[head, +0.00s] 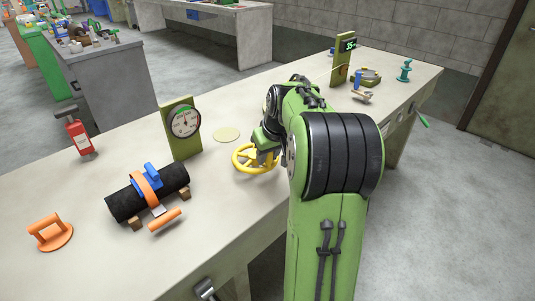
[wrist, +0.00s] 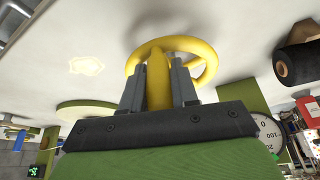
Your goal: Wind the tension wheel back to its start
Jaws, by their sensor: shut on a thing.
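The tension wheel (head: 241,164) is a yellow handwheel with spokes, standing at the front middle of the bench. My gripper (head: 264,153) is over the wheel, and my arm hides part of the wheel's right side in the head view. In the wrist view the two grey fingers (wrist: 159,85) are shut on a yellow part of the wheel (wrist: 200,45), one on each side. A round dial gauge (head: 185,121) with a white face and a green band stands on a green board behind the wheel; its needle is too small to read surely.
A black roll (head: 125,202) with an orange strap lies in a cradle left of the wheel. An orange handled disc (head: 50,232) and a red extinguisher (head: 78,138) stand further left. A green post with a display (head: 349,45) stands at the far right.

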